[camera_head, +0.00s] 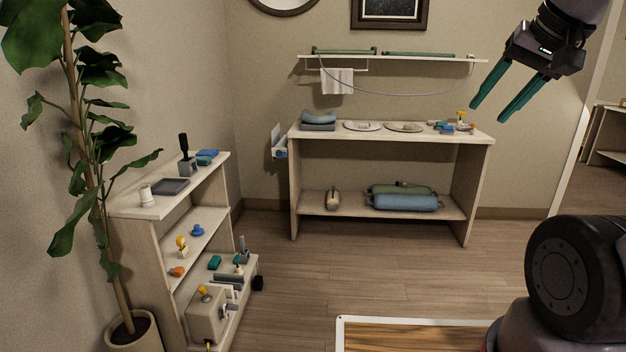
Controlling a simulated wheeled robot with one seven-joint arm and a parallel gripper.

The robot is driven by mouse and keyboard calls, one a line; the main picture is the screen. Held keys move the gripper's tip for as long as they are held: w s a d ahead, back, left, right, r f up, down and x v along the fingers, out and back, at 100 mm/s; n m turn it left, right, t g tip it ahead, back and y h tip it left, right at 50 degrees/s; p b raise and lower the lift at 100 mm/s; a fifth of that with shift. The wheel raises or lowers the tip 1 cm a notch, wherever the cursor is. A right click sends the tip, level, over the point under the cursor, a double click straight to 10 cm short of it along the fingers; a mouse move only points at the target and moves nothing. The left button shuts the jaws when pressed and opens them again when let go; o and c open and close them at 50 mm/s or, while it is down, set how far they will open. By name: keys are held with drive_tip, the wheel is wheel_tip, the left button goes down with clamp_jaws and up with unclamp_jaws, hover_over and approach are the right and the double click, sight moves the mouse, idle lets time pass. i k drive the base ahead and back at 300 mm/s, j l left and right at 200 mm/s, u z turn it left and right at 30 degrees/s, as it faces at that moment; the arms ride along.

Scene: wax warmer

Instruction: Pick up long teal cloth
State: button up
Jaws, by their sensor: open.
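No cloth here is clearly marked out as the long teal cloth. Two long, thin green-teal pieces lie on the wall shelf, a left one (344,51) and a right one (418,54). On the table's lower shelf lie a long blue-grey roll (405,203) and a green roll (385,188) behind it, partly hidden. A folded blue-grey stack (318,122) sits on the table top's left end. My gripper (490,111) is at the upper right, with teal fingers spread and nothing between them, apart from all of these.
The table (440,138) also holds two plates and small items. A white towel (337,82) hangs below the wall shelf (435,59), and a cord droops there. A cluttered shelf unit (145,207) and a potted plant (134,335) stand left. The middle floor is clear.

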sight(201, 162)
drive_tip(key=i, duration=1.75)
drive_tip(key=i+u, duration=0.4)
drive_tip(key=i+l+u, duration=0.15)
drive_tip(key=i+u, duration=0.5)
drive_tip(key=u, duration=0.15)
drive_tip(key=i+l+u, duration=0.1)
drive_tip(key=i+u, duration=0.3)
drive_tip(key=i+l+u, duration=0.15)
drive_tip(key=u, duration=0.25)
drive_tip(key=i+l+u, duration=0.2)
drive_tip(key=u, duration=0.2)
